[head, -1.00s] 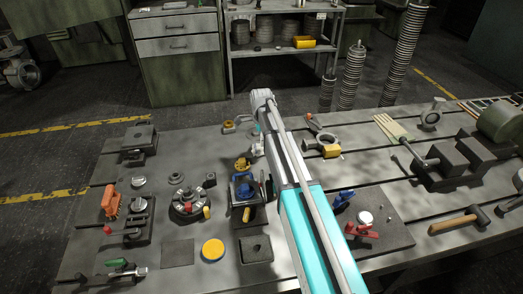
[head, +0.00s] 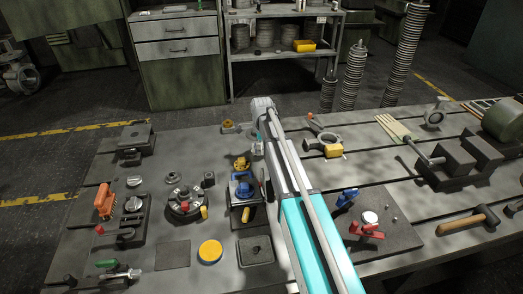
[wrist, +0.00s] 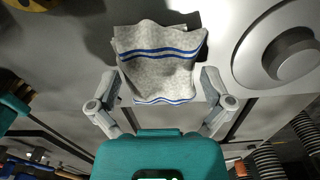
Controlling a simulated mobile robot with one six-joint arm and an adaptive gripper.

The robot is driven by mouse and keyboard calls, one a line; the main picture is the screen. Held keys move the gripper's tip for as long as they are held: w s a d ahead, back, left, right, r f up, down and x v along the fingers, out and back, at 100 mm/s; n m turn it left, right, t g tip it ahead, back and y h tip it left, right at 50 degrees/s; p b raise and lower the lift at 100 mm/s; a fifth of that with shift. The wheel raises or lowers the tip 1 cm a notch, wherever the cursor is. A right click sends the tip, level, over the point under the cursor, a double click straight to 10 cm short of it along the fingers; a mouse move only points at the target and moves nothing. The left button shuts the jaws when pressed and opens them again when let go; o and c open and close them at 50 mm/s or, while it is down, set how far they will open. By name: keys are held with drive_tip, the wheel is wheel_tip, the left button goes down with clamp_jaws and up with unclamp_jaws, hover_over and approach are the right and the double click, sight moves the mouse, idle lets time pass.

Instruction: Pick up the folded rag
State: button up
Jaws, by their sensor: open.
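The folded rag (wrist: 160,62) is light grey with two blue stripes and lies on the grey metal table top (wrist: 225,20) in the wrist view. My gripper (wrist: 162,88) is open, with one finger at each side of the rag's near part. The picture does not settle how high the fingers are above the table or whether they touch the cloth. In the head view my gripper (head: 263,108) is at the far edge of the table, and my arm hides the rag there.
A round grey flanged part (wrist: 288,52) sits close to the right of the rag. A brass-coloured ring (wrist: 32,3) is at the upper left. In the head view a ring casting with a yellow block (head: 333,150) stands to the right of my arm, and a blue-and-yellow valve fixture (head: 243,188) to the left.

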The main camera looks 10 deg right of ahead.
idle(0.3)
drive_tip(key=c, duration=1)
drive_tip(key=shift+o, duration=0.2)
drive_tip(key=shift+r, duration=0.15)
wheel_tip(320, 180, up, 3)
drive_tip(key=p, duration=0.3)
drive_tip(key=s+d+r+p, duration=0.3)
drive_tip(key=s+r+p, duration=0.6)
drive_tip(key=s, duration=0.4)
drive_tip(key=shift+s+r+p, duration=0.3)
drive_tip(key=shift+r+p, duration=0.1)
drive_tip(key=shift+p, duration=0.1)
drive_tip(key=shift+d, duration=0.1)
